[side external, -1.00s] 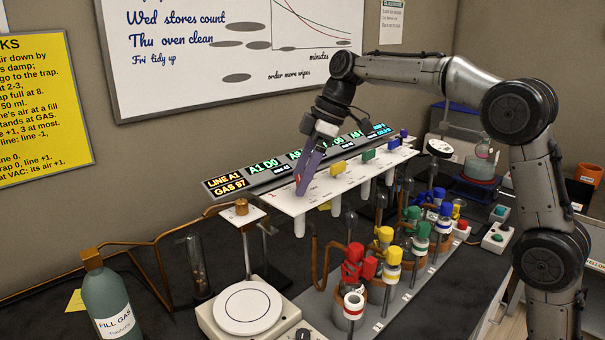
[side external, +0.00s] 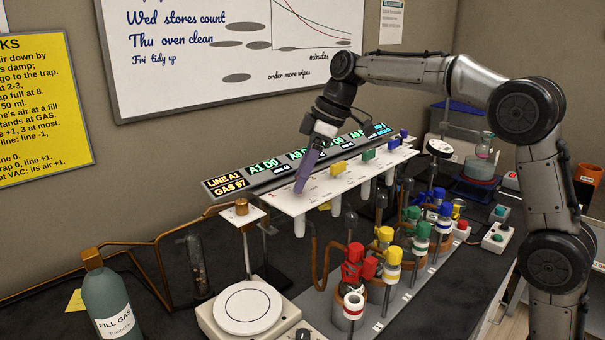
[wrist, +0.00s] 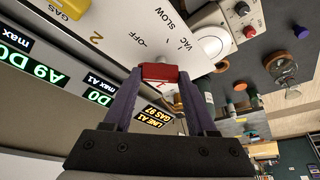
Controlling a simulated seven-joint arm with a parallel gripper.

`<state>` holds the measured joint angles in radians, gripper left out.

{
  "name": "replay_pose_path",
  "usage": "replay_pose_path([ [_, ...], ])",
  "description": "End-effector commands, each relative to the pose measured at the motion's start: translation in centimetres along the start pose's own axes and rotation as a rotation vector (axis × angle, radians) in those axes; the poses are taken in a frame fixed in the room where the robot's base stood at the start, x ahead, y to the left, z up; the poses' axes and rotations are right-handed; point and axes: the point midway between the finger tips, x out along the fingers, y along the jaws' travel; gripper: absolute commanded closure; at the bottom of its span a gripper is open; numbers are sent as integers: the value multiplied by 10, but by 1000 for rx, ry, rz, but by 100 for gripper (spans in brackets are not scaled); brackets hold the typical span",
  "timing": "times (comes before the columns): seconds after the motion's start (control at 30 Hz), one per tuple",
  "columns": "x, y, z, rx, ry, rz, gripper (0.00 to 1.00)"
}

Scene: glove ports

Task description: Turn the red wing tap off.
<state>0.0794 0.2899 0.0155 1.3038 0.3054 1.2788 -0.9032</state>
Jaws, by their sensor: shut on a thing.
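The red wing tap (wrist: 160,72) is on the white tap panel (wrist: 118,28), close below the printed OFF mark in the wrist view. VAC and SLOW are printed to the right of OFF. My gripper (wrist: 159,76) is shut on the red tap, one purple finger on each side of its wing. In the side external view my gripper (side external: 301,188) reaches down to the near left part of the panel (side external: 285,203), and its fingers hide the red tap there. I cannot tell exactly which mark the tap points to.
Yellow (side external: 338,168), green (side external: 368,154) and blue (side external: 396,143) taps follow along the panel. A lit display strip (side external: 226,183) runs behind it. A fill gas bottle (side external: 108,296) is at left.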

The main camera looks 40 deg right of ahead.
Motion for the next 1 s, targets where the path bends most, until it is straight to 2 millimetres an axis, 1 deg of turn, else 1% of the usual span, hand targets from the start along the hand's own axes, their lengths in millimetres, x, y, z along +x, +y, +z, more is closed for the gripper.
replay_pose_path([
  [0.6,1,-4,0,480,-1,199,98],
  [0.8,1,-5,0,599,-3,248,98],
  [1.0,1,-5,0,675,-3,279,98],
])
